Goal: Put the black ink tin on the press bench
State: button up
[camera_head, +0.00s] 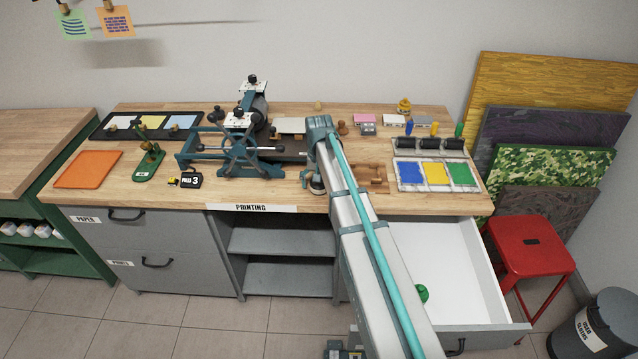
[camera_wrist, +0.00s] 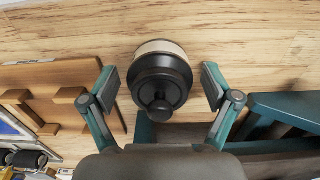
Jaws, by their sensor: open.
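In the wrist view a round black tin (camera_wrist: 162,72) with a knob on its lid and a pale band stands between my open fingers, over light wood. It looks like the black ink tin; no label is readable. My gripper (camera_wrist: 160,88) has a gap on both sides of it, with no contact visible. In the head view my gripper (camera_head: 317,184) is low over the press bench (camera_head: 335,203), right of the press, and my arm hides part of that area. The bench front is labelled "PRINTING".
The teal press (camera_head: 248,150) is close on the left. A wooden rack (camera_head: 370,175) and an ink tray with blue, yellow and green pads (camera_head: 437,174) are to the right. An open white drawer (camera_head: 455,260) holds a green round thing (camera_head: 422,293). A red stool (camera_head: 530,245) stands right.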

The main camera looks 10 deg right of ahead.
notch_tip(320, 180, up, 12)
jog(key=b, duration=0.3)
jog(key=shift+r, duration=0.2)
jog(key=shift+f, duration=0.1)
dwell(0.5)
